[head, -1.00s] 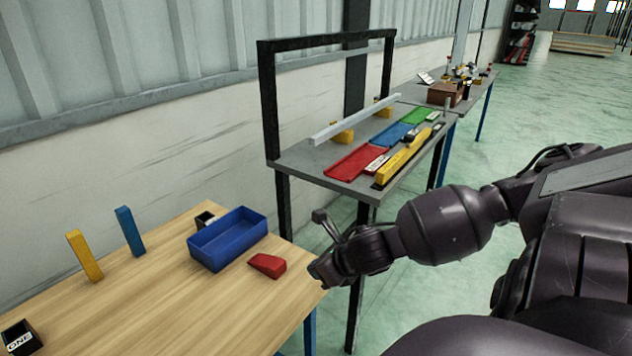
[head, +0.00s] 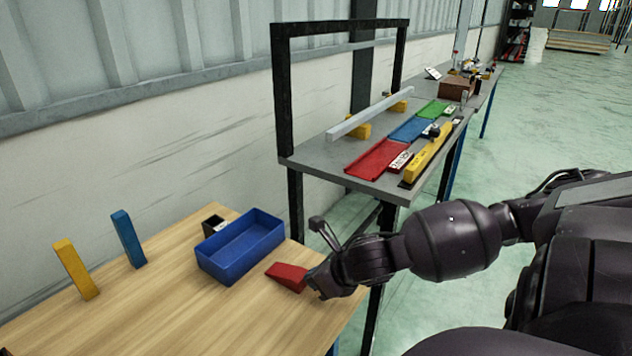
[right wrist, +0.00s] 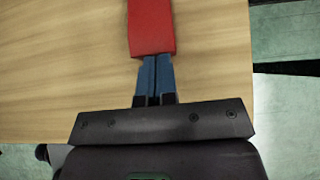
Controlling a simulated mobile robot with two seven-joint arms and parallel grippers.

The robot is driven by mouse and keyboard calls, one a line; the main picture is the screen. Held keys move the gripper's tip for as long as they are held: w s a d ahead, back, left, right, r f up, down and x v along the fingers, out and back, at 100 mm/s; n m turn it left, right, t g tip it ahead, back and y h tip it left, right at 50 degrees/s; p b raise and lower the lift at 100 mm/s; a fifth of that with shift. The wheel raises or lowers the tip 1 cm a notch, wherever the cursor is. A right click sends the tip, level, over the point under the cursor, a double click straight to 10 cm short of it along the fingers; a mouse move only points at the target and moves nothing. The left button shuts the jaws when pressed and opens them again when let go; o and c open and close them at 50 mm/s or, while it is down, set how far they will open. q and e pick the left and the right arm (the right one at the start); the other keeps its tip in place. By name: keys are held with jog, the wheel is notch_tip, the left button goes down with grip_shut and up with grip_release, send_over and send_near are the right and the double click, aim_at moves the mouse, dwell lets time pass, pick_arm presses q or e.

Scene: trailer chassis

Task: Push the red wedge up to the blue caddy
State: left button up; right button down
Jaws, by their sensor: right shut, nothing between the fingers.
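The red wedge (head: 287,277) lies on the wooden table near its right edge, just right of and in front of the blue caddy (head: 236,262), with a small gap between them. The caddy is an open, empty-looking blue bin. My right gripper (head: 312,287) is at the wedge's right end. In the right wrist view its shut blue fingers (right wrist: 155,62) meet or nearly meet the near end of the red wedge (right wrist: 151,28); nothing is between them. The caddy is outside the right wrist view. My left gripper is not in view.
A yellow block (head: 76,270) and a blue block (head: 129,240) stand upright on the left of the table. A small black holder (head: 213,224) sits behind the caddy. A grey bench (head: 320,163) with coloured trays stands behind. The table's front middle is clear.

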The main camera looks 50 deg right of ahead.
aim_at(299, 271)
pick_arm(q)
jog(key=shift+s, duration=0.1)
pick_arm(e)
jog(key=shift+w, duration=0.5)
jog(key=shift+w+a+f+b, duration=0.15)
jog(key=shift+w+b, duration=0.4)
jog(key=shift+w, duration=0.55)
jog(key=shift+w+b, duration=0.3)
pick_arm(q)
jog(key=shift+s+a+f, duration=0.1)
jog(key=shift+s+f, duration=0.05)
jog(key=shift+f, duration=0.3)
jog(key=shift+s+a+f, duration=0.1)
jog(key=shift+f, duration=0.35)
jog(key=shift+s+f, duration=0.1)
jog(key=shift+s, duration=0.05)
pick_arm(e)
jog(key=shift+s, duration=0.1)
